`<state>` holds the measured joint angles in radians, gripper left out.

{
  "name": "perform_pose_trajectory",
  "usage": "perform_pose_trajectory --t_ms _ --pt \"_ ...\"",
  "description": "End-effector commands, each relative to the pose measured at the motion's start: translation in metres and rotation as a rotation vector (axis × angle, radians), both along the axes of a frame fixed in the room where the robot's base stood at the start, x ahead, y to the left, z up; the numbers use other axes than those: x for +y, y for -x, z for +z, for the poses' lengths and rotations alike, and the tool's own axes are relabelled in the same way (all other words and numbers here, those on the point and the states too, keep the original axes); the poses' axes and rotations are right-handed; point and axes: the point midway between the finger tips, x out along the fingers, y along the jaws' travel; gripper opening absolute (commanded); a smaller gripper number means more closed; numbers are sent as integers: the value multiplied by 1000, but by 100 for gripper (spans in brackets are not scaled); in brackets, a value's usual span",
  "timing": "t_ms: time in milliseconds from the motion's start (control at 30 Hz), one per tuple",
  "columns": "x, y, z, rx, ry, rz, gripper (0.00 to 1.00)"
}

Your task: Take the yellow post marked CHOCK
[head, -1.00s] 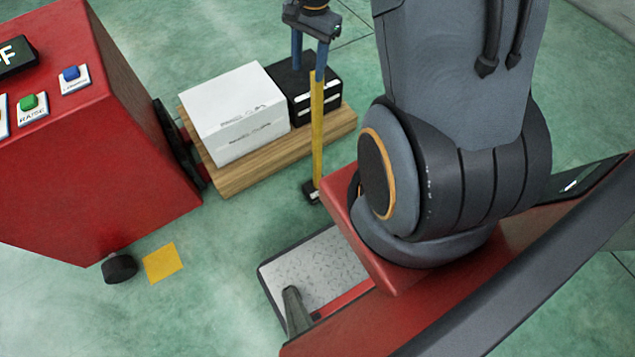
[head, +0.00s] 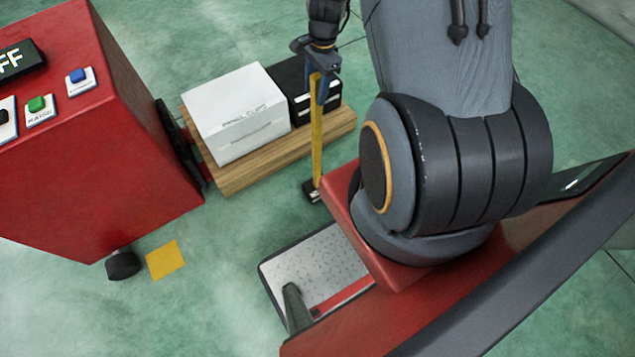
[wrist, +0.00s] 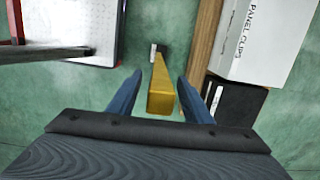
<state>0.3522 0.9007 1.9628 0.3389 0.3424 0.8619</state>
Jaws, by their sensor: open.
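The yellow post (head: 317,140) stands upright on the green floor, with a small dark block at its foot, beside the wooden pallet. Its marking cannot be read in these views. In the wrist view the post (wrist: 161,97) is seen from above, its top end between the blue fingers. My gripper (head: 319,92) points down over the top of the post, one finger on each side. In the wrist view my gripper (wrist: 158,88) is open, with gaps between the fingers and the post.
A white box (head: 238,118) labelled PANEL CLIPS and a black box (head: 296,88) sit on the wooden pallet (head: 262,163) close by the post. A red cabinet with buttons (head: 105,150) stands at left. A grey treaded plate (head: 315,268) lies in front. Green floor surrounds the post's foot.

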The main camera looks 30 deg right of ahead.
Motion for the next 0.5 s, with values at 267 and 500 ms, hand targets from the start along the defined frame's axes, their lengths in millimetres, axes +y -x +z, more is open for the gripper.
perform_pose_trajectory --t_ms 267,500 --pt "2 0 -19 0 0 1 45" --pt "2 0 -19 -1 0 1 37"
